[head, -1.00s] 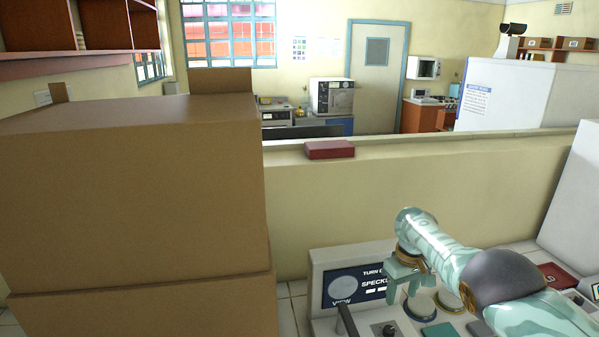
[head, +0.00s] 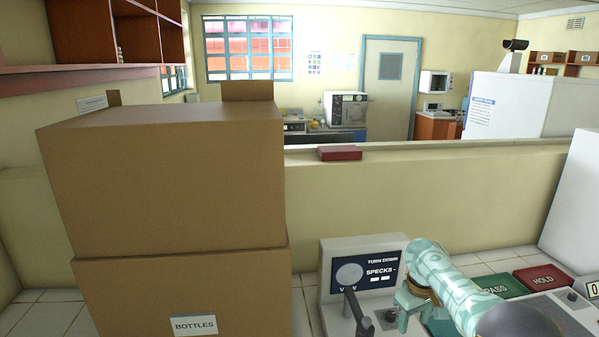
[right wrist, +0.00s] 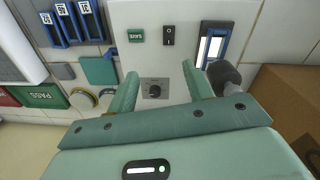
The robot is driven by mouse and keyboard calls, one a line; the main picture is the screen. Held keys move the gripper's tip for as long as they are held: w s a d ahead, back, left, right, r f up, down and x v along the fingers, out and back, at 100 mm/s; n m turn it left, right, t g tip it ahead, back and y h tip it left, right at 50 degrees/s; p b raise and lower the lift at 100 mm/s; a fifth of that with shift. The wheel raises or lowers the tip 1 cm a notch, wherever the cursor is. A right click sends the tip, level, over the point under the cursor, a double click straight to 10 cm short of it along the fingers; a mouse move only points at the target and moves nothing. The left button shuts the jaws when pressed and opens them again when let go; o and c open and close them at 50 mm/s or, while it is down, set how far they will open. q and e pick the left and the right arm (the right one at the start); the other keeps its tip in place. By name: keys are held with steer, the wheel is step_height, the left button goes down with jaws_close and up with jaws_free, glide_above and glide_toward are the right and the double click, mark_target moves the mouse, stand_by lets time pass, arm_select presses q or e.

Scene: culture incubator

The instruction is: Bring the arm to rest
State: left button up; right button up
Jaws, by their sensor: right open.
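My right arm, with a pale green patterned cover, comes in from the lower right of the head view. Its gripper (head: 408,308) points down over the grey console (head: 338,248) and is empty. In the right wrist view the two green fingers (right wrist: 160,78) are spread apart. A dark round knob (right wrist: 154,88) shows in the gap between them, and I cannot tell the distance to it. My left gripper is not in view.
A lever (head: 354,308) stands left of the gripper, before the display panel (head: 378,273). Green PASS (head: 498,287) and red HOLD (head: 543,278) pads lie right. Stacked cardboard boxes (head: 170,180) fill the left. A low wall (head: 430,200) runs behind.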

steer(key=s+f, duration=0.2)
steer(key=f, duration=0.1)
steer(key=s+f+n+t+h, duration=0.1)
steer(key=s+f, duration=0.1)
steer(key=f, duration=0.1)
steer(key=s+a+f+n, duration=0.1)
steer(key=f, duration=0.2)
steer(key=shift+s+f+t, duration=0.2)
steer(key=shift+s+t, duration=0.2)
steer(key=s+r+n+t+h, duration=0.1)
steer(key=s+r+t+h, duration=0.15)
steer(key=s, duration=1.55)
steer(key=s+d+r+t, duration=0.2)
steer(key=s+d+r, duration=0.1)
steer(key=s+r, duration=0.65)
steer(key=s+a+f+g+y+b, duration=0.1)
steer(key=s+a+f+b, duration=0.15)
steer(key=f, duration=1.25)
steer(key=s+a+f+g+y+b, duration=0.1)
steer(key=s+a+f+g+b, duration=0.15)
steer(key=f, duration=1.35)
steer(key=s+f+m+g+y+b, duration=0.2)
steer(key=s+f+b, duration=0.3)
steer(key=s+f, duration=1.5)
step_height(320, 180, down, 2)
steer(key=shift+s+m, duration=0.35)
steer(key=shift+m, duration=0.35)
